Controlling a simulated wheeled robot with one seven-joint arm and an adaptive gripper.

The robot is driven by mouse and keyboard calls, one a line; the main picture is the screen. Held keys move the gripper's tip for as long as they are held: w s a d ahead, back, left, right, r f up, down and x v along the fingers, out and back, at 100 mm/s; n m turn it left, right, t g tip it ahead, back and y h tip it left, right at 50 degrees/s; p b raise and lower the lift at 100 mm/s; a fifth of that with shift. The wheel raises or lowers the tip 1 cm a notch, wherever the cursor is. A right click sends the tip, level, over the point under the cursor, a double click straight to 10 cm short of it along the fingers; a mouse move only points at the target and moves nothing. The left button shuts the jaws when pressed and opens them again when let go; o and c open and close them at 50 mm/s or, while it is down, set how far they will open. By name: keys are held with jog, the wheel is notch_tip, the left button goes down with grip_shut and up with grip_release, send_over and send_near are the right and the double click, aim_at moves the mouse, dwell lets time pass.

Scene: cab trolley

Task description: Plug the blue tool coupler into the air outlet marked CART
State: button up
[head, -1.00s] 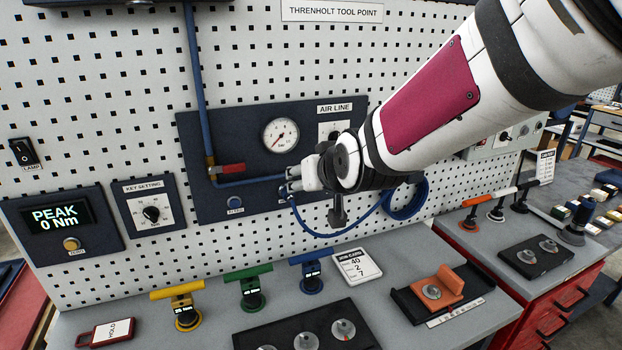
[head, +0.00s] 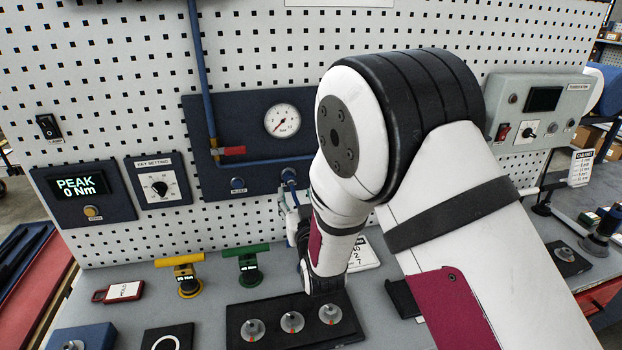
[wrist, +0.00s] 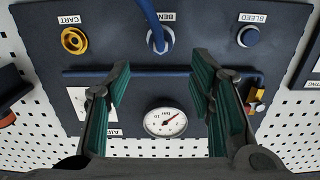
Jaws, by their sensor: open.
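The yellow-ringed outlet marked CART (wrist: 74,40) is at upper left in the wrist view, with nothing in it. The blue coupler (wrist: 159,42) appears seated in the outlet marked BENCH beside it, with its blue hose (wrist: 146,12) running to the top edge. It also shows in the head view (head: 288,175). My gripper (wrist: 161,72) is open and empty in the wrist view, its green fingers spread apart and aimed at the panel. The coupler lies beyond the fingertips, near the middle between them. In the head view my arm hides CART and most of the gripper.
The dark panel carries a gauge (head: 282,120), a red-handled valve (head: 232,150) and a BLEED button (wrist: 248,36). Below it on the bench stand a yellow tool (head: 183,276), a green tool (head: 249,266) and a dark tray (head: 245,312). My arm covers much of the right side.

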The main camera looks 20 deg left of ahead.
aim_at(292, 185)
jog(key=shift+s+f, duration=0.15)
jog(key=shift+f, duration=0.2)
jog(key=shift+d, duration=0.1)
jog(key=shift+b+x, duration=2.45)
jog(key=shift+x, duration=2.05)
jog(key=shift+r, duration=0.2)
grip_shut()
jog(key=shift+p+v, duration=1.85)
jog(key=shift+v, duration=1.1)
